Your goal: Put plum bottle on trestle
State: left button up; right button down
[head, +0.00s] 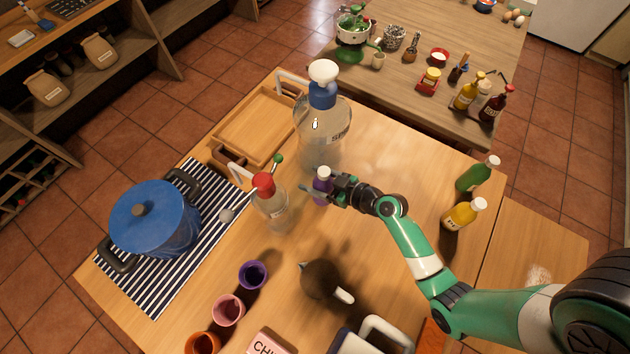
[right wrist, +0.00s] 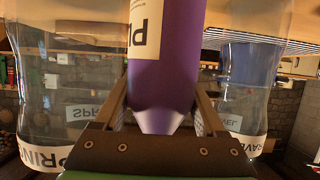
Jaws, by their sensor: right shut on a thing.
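The plum bottle (head: 321,184) is purple with a white cap and stands upright near the middle of the big table (head: 420,270). My right gripper (head: 330,190) reaches it from the right and is shut on it. In the right wrist view the plum bottle (right wrist: 165,70) fills the space between the fingers, its pale label showing upside down. I cannot tell whether its base touches the table. I cannot tell which surface is the trestle; a lower wooden surface (head: 530,240) adjoins the big table on the right. My left gripper is not in view.
A large clear bottle (head: 322,125) with a blue collar and a red-capped clear bottle (head: 270,205) stand close to the plum bottle. Green (head: 475,176) and yellow (head: 460,215) bottles stand near the right edge. A dark teapot (head: 320,280) and several cups are in front.

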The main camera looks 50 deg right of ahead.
notch_tip(320, 180, down, 3)
jog(key=shift+r+b, duration=0.15)
jog(key=shift+b, duration=0.2)
grip_release()
jog(key=shift+s+r, duration=0.2)
jog(key=shift+s, duration=0.15)
jog(key=a+p+v, duration=0.1)
jog(key=p+v, duration=0.5)
jog(key=v, duration=0.5)
jog(key=shift+s+d, duration=0.15)
jog(key=shift+d, duration=0.35)
